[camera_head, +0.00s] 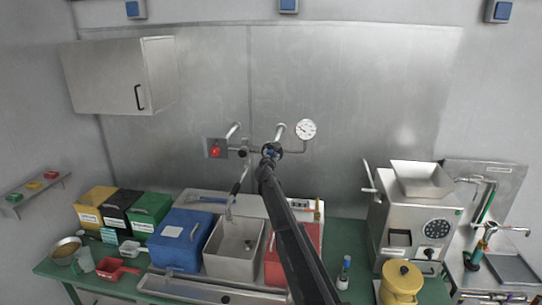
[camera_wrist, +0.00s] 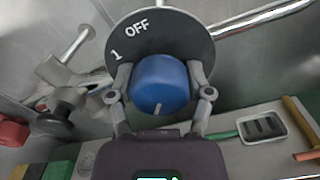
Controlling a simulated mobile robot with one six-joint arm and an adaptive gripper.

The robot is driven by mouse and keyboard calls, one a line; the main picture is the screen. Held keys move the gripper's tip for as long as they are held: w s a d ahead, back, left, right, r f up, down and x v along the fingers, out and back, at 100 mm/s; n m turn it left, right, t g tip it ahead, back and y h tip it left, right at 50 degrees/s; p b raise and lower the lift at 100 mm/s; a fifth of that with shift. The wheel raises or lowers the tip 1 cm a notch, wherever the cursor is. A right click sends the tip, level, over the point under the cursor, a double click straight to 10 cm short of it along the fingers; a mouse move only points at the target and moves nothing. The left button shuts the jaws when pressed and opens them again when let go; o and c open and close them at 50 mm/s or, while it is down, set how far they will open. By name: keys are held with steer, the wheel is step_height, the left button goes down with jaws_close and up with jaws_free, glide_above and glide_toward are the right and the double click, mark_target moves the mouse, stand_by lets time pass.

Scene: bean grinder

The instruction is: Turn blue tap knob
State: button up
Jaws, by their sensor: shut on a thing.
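The blue tap knob (camera_wrist: 161,84) sits between my gripper's fingers in the wrist view, in front of a dark round dial plate (camera_wrist: 160,38) marked "OFF" and "1". A white pointer line on the knob faces the bottom of the picture. My gripper (camera_wrist: 160,92) is shut on the knob, one finger on each side. In the head view my arm reaches up to the wall pipes, and my gripper (camera_head: 270,152) is at the dial there, hiding most of the knob.
A round gauge (camera_head: 306,129) and a red button (camera_head: 215,151) are on the wall pipework beside my gripper. Below stand a blue bin (camera_head: 180,240), a grey bin (camera_head: 233,262) and a red bin (camera_head: 310,238). A grinder machine (camera_head: 415,225) stands to the right.

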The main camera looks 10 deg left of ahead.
steer(key=shift+w+n, duration=0.1)
steer(key=shift+n, duration=0.5)
steer(key=o, duration=1.1)
steer(key=shift+o, duration=0.2)
steer(key=s, duration=1.2)
steer(key=shift+a, duration=0.2)
